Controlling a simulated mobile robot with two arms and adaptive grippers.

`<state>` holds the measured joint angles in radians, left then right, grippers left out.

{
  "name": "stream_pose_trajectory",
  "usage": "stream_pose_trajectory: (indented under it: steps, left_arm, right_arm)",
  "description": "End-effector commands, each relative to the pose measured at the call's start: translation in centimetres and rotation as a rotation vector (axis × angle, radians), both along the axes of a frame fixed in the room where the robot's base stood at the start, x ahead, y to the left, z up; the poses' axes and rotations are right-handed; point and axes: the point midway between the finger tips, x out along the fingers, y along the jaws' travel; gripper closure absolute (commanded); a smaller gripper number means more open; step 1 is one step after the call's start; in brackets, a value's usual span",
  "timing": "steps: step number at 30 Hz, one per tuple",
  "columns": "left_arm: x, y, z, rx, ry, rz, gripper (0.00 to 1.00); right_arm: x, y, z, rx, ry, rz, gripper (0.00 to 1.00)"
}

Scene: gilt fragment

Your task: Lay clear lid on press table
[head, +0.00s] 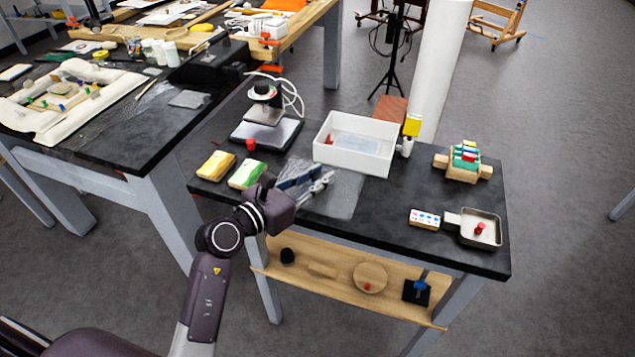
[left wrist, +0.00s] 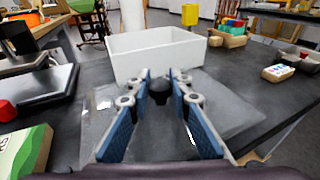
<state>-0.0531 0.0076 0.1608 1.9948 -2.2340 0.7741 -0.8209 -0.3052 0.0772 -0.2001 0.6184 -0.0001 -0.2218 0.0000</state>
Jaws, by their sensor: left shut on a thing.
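The clear lid (head: 345,195) is a transparent flat sheet at the front of the black press table (head: 400,225), in front of the white box. It also shows in the left wrist view (left wrist: 225,105), with a small dark knob (left wrist: 160,92) near its middle. My left gripper (head: 326,180) comes in over the lid from the left. Its blue-padded fingers (left wrist: 160,88) are shut on the knob. The lid lies flat, at or very near the tabletop; I cannot tell whether it touches. My right gripper is in neither view.
The white box (head: 322,152) stands just behind the lid. A press stand (head: 265,130) and yellow (head: 215,165) and green (head: 246,174) blocks are to the left. A marked block (head: 424,218) and metal pan (head: 481,242) are to the right. Bare tabletop lies between.

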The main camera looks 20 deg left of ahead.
Motion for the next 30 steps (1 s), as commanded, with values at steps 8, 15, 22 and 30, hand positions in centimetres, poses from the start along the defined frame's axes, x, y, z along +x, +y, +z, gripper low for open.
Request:
stream_pose_trajectory:
  steps: [8,15,22,30]
  left_arm:
    - [0.01,0.03,-1.27,0.0,-0.002,0.001,1.0]
    - [0.0,0.02,-1.73,0.001,0.0,0.001,1.0]
    - [0.0,0.01,-1.62,0.0,0.0,0.001,0.64]
    - [0.02,0.0,-1.16,-0.001,-0.002,0.001,0.64]
  right_arm:
    - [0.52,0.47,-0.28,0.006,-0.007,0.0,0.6]
    - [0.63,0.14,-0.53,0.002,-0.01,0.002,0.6]
    - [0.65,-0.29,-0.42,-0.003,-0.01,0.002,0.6]
    - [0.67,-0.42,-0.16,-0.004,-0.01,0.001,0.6]
